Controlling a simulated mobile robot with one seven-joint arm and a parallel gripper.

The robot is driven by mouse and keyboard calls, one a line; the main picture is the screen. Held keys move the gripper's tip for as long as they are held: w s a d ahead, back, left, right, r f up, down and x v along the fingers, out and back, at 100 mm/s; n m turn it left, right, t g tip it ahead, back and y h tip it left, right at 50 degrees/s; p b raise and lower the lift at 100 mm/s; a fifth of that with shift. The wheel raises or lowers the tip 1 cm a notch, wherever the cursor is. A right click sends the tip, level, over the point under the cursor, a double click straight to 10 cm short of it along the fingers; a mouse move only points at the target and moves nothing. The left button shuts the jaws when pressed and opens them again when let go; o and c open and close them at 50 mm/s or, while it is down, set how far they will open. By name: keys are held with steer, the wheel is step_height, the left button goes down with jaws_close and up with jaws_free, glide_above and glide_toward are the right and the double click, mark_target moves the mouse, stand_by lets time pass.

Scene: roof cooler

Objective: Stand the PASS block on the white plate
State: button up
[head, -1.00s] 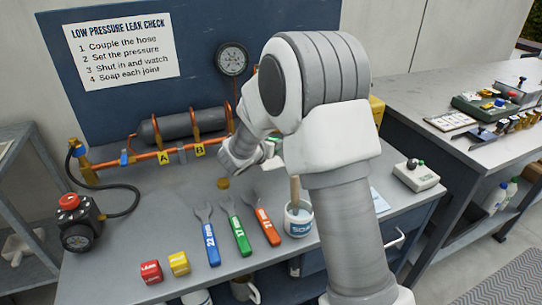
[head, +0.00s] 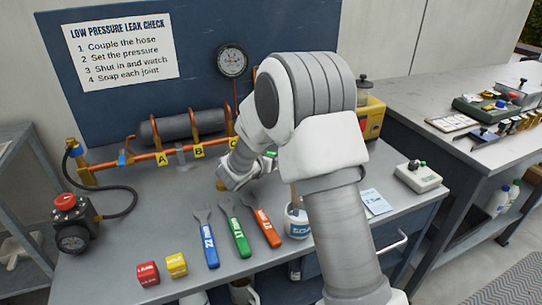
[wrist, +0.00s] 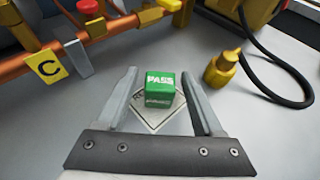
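The green PASS block (wrist: 160,90) stands on the pale square plate (wrist: 148,120) in the wrist view, with its PASS lettering upright and facing me. The plate lies flat on the bench, turned like a diamond. My gripper (wrist: 159,76) is open, with one finger on each side of the block and a visible gap to both. In the head view my gripper (head: 240,172) is low over the bench below the pipe rig. My arm hides most of the plate and block there.
A copper pipe with tag C (wrist: 47,67) runs at the left in the wrist view. A brass fitting (wrist: 221,70) and black hose (wrist: 265,75) are at the right. Wrenches (head: 236,232), a soap pot (head: 297,222) and red and yellow blocks (head: 177,265) are nearer the front.

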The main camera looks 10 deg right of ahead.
steer(key=shift+r, duration=0.1)
steer(key=shift+r+p, duration=0.2)
steer(key=shift+p, duration=0.1)
steer(key=p+v, duration=0.2)
steer(key=v, duration=1)
steer(key=shift+f, duration=0.2)
steer(key=shift+s+a, duration=0.1)
